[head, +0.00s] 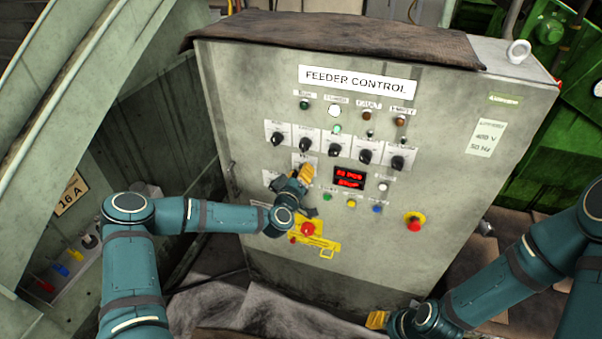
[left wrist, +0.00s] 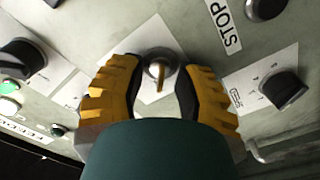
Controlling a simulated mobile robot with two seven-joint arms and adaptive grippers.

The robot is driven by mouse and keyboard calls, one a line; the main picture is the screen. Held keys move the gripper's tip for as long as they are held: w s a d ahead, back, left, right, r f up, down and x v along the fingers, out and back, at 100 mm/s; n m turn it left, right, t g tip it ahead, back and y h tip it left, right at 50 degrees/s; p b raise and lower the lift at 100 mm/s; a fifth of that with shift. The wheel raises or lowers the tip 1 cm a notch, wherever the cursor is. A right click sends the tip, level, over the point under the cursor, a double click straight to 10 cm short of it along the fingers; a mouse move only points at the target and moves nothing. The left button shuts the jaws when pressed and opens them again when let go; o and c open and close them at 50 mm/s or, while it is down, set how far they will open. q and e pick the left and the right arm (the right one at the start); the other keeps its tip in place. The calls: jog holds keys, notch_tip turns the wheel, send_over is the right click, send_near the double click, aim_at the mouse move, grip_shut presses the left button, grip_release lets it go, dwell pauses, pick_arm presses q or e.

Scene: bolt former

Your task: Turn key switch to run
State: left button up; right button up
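The key switch (left wrist: 160,70) is on a white label plate in the left wrist view, a round metal lock with a brass key standing in it. My left gripper (left wrist: 162,82) is open around it, one yellow-and-black finger on each side, with gaps between the fingers and the key. In the head view my left gripper (head: 306,174) is at the middle of the control panel and hides the key switch. The switch's position markings cannot be read. My right gripper (head: 377,320) is low, in front of the cabinet's bottom; its finger opening cannot be made out.
The FEEDER CONTROL cabinet (head: 245,85) has a row of black knobs (head: 335,143) above my left gripper. A red display (head: 349,178), small coloured buttons and a red emergency button (head: 414,223) lie to its right.

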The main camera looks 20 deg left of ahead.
pick_arm(q)
grip_shut()
jog(key=shift+m, duration=0.3)
pick_arm(e)
jog(key=shift+f, duration=0.1)
pick_arm(q)
jog(key=m+b, duration=0.1)
jog(key=m, duration=0.2)
jog(key=shift+d+r, duration=0.1)
jog(key=m+b, duration=0.2)
jog(key=m, duration=0.1)
jog(key=m+b, duration=0.8)
jog(key=b, duration=0.1)
jog(key=shift+d+m, duration=0.1)
jog(key=shift+m, duration=0.3)
jog(key=shift+m+b, duration=1.3)
jog(key=shift+b, duration=0.05)
pick_arm(e)
notch_tip(320, 180, down, 15)
jog(key=s, duration=0.1)
jog(key=shift+a, duration=0.2)
jog(key=shift+s, duration=0.1)
